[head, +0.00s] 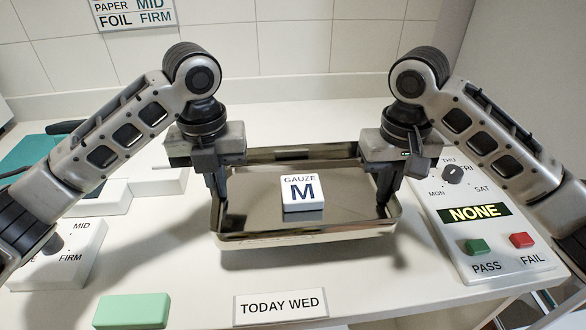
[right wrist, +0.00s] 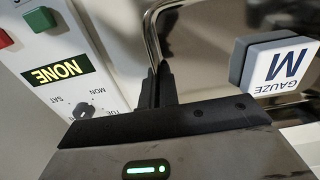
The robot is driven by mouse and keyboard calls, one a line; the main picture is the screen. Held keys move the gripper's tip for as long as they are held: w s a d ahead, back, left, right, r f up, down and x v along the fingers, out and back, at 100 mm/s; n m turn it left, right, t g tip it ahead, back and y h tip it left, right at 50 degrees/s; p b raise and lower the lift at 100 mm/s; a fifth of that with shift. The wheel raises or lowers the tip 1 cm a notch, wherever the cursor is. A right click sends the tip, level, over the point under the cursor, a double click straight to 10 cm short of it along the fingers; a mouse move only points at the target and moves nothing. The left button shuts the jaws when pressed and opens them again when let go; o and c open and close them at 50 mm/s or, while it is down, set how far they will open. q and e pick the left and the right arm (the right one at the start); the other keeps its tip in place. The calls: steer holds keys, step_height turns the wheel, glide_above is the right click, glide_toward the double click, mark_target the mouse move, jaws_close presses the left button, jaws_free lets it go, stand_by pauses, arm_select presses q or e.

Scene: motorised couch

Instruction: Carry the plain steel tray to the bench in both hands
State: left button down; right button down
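The plain steel tray (head: 300,238) is a shallow, shiny rectangular pan in the middle of the head view, roughly level. A white block marked GAUZE M (head: 303,193) sits inside it, also seen in the right wrist view (right wrist: 282,64). My left gripper (head: 220,198) points down with its fingers closed at the tray's left rim. My right gripper (head: 383,200) is at the right rim; in the right wrist view its fingers (right wrist: 156,84) are closed together on the tray's rim. A shadow lies below the tray; I cannot tell its exact height above the white surface.
Right of the tray is a panel (head: 440,215) with a dial, a NONE display, a green PASS button (head: 476,246) and a red FAIL button (head: 522,240). At left is a dial box (head: 75,262). In front are a green block (head: 131,311) and a TODAY WED sign (head: 280,306).

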mark_target(222, 202)
arm_select(q)
steer(key=shift+f, duration=0.2)
arm_select(e)
steer(key=shift+f, duration=0.15)
